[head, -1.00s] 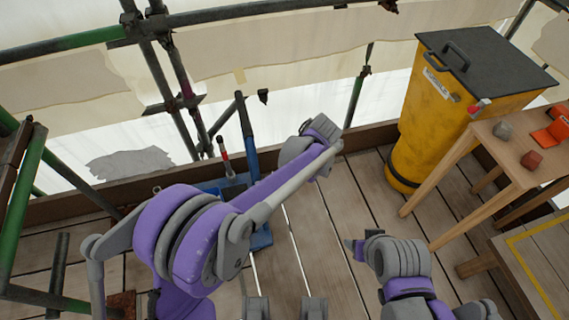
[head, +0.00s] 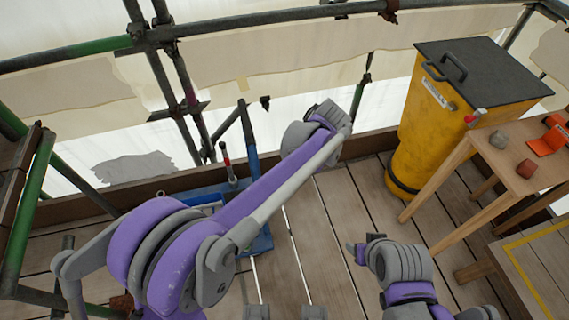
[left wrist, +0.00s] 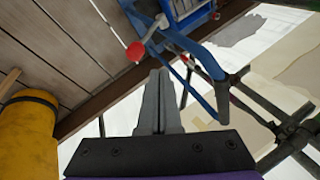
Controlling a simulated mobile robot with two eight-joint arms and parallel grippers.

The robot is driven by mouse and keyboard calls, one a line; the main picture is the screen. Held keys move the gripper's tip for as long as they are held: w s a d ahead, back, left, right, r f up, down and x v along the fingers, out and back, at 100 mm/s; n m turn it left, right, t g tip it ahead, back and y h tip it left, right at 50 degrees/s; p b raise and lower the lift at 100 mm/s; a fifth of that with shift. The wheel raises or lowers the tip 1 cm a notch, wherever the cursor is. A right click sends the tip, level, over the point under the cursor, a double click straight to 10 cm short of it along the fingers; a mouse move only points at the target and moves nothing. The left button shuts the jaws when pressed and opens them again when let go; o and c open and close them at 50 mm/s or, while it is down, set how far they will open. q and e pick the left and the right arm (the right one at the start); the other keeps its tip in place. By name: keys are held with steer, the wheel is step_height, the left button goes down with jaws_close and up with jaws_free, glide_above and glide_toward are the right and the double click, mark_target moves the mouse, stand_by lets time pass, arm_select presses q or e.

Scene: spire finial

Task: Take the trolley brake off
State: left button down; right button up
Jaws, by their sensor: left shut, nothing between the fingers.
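The blue trolley (head: 262,240) stands on the planks by the toe board, partly hidden behind my left arm; its upright handle (head: 248,128) leans over the board. A thin lever with a red grip (head: 225,151) rises from it. In the left wrist view the trolley frame (left wrist: 205,60) is at upper right, with a red ball knob (left wrist: 137,51) on a short lever. My left gripper (left wrist: 158,78) is shut and empty, its tips appearing below the knob and apart from it. In the head view its fingers are hidden beyond the wrist. My right gripper (head: 352,248) is low at centre right, its fingers unclear.
A yellow bin (head: 425,130) with a dark lid stands at back right, also in the left wrist view (left wrist: 27,135). A wooden table (head: 505,160) beside it holds small blocks and an orange item. Scaffold poles (head: 175,70) and sheeting line the back. Planks between are clear.

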arm_select(q)
steer(key=shift+v, duration=1.95)
